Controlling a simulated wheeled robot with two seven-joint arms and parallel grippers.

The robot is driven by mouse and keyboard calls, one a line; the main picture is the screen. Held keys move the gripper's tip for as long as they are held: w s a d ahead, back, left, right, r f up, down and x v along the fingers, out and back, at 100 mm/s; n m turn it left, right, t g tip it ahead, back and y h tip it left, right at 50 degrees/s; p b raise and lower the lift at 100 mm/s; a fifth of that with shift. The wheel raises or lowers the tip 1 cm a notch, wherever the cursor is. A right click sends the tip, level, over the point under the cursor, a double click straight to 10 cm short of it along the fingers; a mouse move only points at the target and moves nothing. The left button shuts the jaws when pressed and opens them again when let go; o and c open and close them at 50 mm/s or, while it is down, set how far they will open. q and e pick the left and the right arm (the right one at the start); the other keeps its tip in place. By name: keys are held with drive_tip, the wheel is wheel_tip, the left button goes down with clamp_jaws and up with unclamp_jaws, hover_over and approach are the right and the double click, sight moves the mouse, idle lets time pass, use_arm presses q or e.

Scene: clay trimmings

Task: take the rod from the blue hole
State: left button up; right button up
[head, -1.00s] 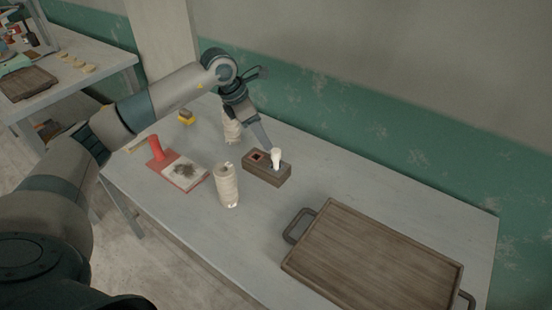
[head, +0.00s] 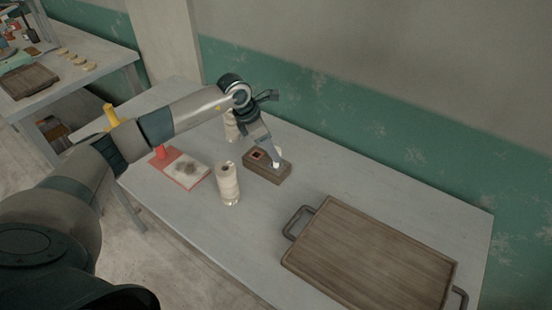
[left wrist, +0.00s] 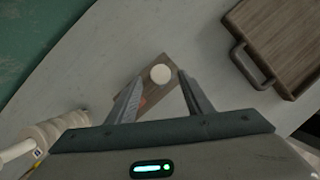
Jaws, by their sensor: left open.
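A brown wooden block (head: 266,176) stands on the grey table; it also shows in the left wrist view (left wrist: 158,97). One hole in its top, at the left in the head view, has a reddish rim (head: 258,154). A pale rod (head: 280,151) stands in the other hole, partly hidden by my left gripper (head: 276,162). I cannot see that hole's colour. In the left wrist view the rod's round top (left wrist: 160,74) lies between the tips of the open left gripper (left wrist: 160,78), with no clear contact. My right gripper is not in view.
A cream spool (head: 228,185) stands left of the block, and another (head: 231,127) behind it. A red board (head: 180,168) lies further left. A wooden tray with dark handles (head: 370,255) fills the right. A yellow thing (head: 111,115) shows behind my arm.

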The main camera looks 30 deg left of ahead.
use_arm(q)
drive_tip(key=shift+d+f+p, duration=0.25)
drive_tip(key=shift+p, duration=0.1)
drive_tip(key=p+x, duration=0.1)
drive_tip(key=x, duration=0.2)
drive_tip(key=shift+w+f, duration=0.15)
drive_tip(key=shift+f, duration=0.2)
drive_tip(key=c, duration=1.2)
drive_tip(key=shift+o, duration=0.2)
drive_tip(key=shift+r, duration=0.1)
